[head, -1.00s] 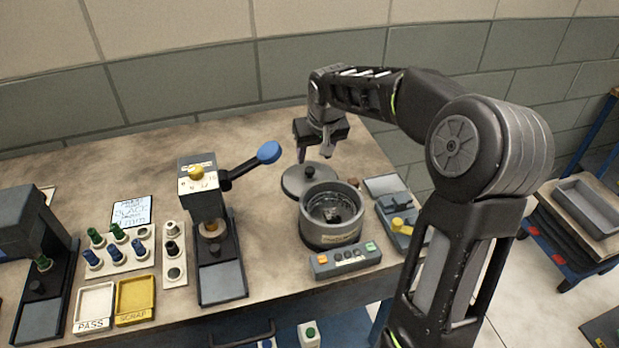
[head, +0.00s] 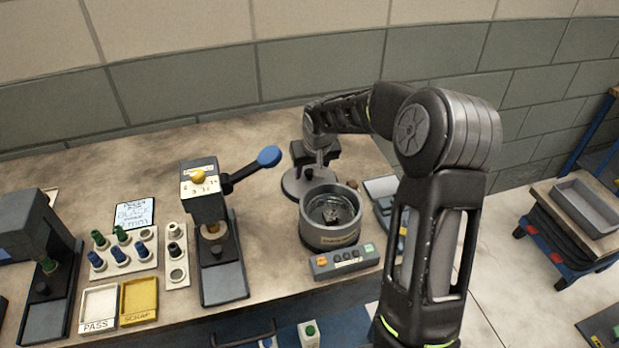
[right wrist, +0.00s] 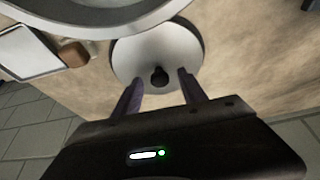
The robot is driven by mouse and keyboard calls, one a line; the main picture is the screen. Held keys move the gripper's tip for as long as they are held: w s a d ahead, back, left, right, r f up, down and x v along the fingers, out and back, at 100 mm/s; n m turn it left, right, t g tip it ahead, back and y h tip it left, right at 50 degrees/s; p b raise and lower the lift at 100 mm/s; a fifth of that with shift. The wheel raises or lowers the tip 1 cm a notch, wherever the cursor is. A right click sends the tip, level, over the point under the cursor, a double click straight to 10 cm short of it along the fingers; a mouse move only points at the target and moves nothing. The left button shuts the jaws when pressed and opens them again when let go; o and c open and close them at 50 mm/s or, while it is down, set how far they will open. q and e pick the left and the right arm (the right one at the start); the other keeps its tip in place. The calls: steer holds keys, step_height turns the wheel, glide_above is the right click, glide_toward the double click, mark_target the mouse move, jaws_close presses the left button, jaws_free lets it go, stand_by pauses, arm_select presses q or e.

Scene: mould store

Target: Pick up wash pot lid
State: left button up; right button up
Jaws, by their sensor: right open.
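The wash pot lid (head: 294,184) is a dark grey disc lying on the bench just behind and left of the wash pot. In the right wrist view the lid (right wrist: 140,52) looks pale and round, with a dark knob (right wrist: 159,77) near its lower edge. My right gripper (head: 314,165) is above the lid, pointing down. In the right wrist view its two fingers (right wrist: 158,82) are apart, one on each side of the knob; I cannot tell whether they touch it. The wash pot (head: 331,238) is an open round grey tub. My left gripper is not in view.
A control box (head: 344,262) with buttons stands in front of the pot. A lever press (head: 213,240) with a blue-ended handle (head: 269,156) is to the left. A block (right wrist: 73,54) lies beside the lid. The bench behind the press is clear.

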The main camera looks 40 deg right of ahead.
stand_by(0.6)
jaws_close()
stand_by(0.3)
